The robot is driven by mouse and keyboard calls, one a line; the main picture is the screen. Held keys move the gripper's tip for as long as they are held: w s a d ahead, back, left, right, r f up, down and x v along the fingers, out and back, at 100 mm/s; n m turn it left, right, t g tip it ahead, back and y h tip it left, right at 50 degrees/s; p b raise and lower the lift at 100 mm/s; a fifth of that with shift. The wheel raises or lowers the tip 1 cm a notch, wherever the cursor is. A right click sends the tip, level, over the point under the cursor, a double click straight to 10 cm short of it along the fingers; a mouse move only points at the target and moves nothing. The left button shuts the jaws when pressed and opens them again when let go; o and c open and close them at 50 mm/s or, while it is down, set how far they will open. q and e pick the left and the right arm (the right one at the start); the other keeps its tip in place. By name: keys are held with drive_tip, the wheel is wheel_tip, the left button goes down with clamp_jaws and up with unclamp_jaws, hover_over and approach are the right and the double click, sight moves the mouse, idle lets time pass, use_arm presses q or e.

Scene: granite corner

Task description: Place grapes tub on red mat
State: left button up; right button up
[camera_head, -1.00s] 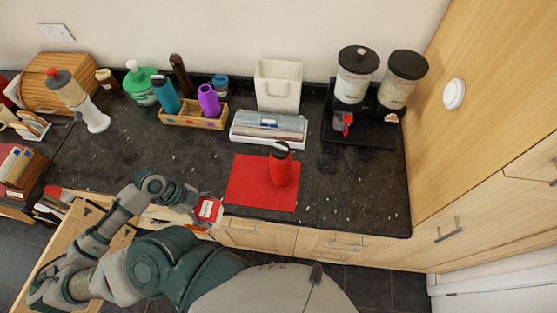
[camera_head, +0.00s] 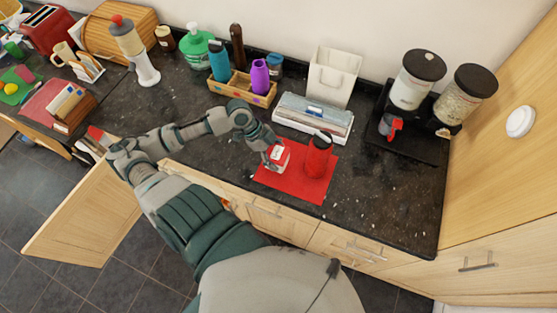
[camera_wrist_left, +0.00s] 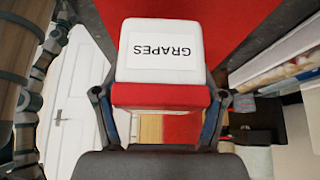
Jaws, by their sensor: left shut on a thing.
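The grapes tub is a small white box with a red lower band and a label reading GRAPES; it shows in the head view (camera_head: 278,158) and in the left wrist view (camera_wrist_left: 160,50). My left gripper (camera_head: 270,151) is shut on the tub, with one finger on each side in the wrist view (camera_wrist_left: 160,103). The tub is over the left part of the red mat (camera_head: 307,189); I cannot tell whether it touches the mat. A red bottle (camera_head: 318,156) with a black lid stands upright on the mat, right of the tub. My right gripper is out of view.
A white-and-blue box tray (camera_head: 313,117) lies behind the mat. A wooden caddy (camera_head: 241,88) with bottles stands behind my left arm. A cereal dispenser (camera_head: 410,105) stands at the right. The dark counter right of the mat (camera_head: 390,200) is clear.

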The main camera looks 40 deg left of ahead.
use_arm(q)
drive_tip(key=shift+w+a, duration=0.2)
drive_tip(key=shift+a, duration=0.05)
drive_tip(key=shift+w+a+f, duration=0.15)
drive_tip(key=shift+a+f, duration=0.05)
drive_tip(key=shift+f, duration=0.2)
wheel_tip(320, 180, down, 3)
drive_tip(key=shift+r, duration=0.1)
drive_tip(key=shift+d, duration=0.65)
drive_tip(key=o, duration=1.2)
drive_tip(key=shift+a+f, duration=0.25)
drive_tip(key=shift+a, duration=0.25)
drive_tip(key=shift+a+r, duration=0.25)
drive_tip(key=shift+r, duration=0.05)
drive_tip(key=p+v, duration=0.1)
drive_tip(key=v, duration=1)
drive_tip(key=shift+r, duration=0.25)
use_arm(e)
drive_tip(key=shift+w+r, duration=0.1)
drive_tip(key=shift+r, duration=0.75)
use_arm(q)
drive_tip(key=shift+d, duration=0.2)
